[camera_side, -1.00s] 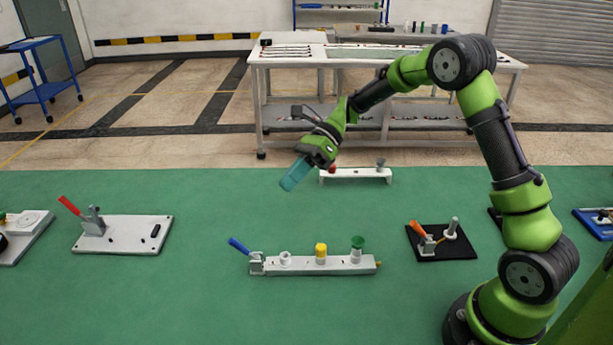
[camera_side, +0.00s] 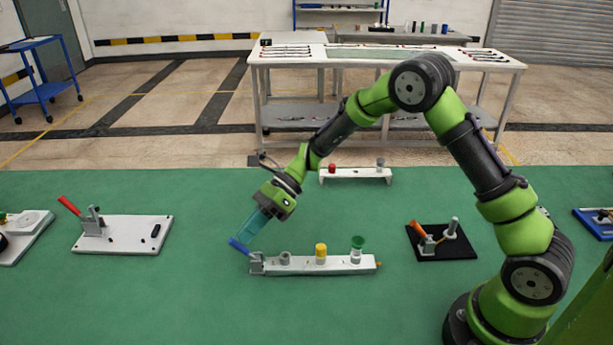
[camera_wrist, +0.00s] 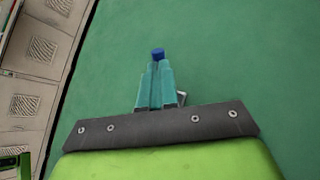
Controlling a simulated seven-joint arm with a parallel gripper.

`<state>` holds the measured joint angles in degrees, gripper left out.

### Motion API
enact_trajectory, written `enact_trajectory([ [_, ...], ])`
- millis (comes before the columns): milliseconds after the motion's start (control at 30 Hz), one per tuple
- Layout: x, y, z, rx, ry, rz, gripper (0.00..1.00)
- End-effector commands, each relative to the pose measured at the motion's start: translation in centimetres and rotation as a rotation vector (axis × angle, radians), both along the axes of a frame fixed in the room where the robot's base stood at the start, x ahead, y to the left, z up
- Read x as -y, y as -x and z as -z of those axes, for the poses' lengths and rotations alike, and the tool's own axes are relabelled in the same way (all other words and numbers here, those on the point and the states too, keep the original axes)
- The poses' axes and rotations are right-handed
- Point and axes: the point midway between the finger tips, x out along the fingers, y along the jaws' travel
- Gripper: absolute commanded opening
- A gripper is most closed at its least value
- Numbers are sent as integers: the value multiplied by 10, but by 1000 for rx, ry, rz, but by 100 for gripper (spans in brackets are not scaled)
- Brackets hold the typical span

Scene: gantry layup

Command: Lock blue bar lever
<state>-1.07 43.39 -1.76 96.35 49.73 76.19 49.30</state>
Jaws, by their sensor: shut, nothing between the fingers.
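The blue lever (camera_side: 239,246) sticks up and to the left from the clamp at the left end of a white bar (camera_side: 300,265) on the green mat. My gripper (camera_side: 245,234), with teal fingers, is shut and empty. Its tips are at the lever's upper part in the side view; I cannot tell whether they touch it. In the wrist view the closed fingers (camera_wrist: 156,72) point at the blue lever end (camera_wrist: 158,53), which shows just beyond the tips. The fingers hide most of the lever and clamp there.
A white plate with a red lever (camera_side: 69,206) lies to the left, a black plate with an orange lever (camera_side: 418,229) to the right. A white rack (camera_side: 355,174) stands behind. The front mat is clear.

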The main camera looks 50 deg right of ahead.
Motion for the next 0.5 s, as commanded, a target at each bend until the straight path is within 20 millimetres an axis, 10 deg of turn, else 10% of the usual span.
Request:
enact_trajectory([
  [500,-2,-2,0,-16,21,-3,0],
])
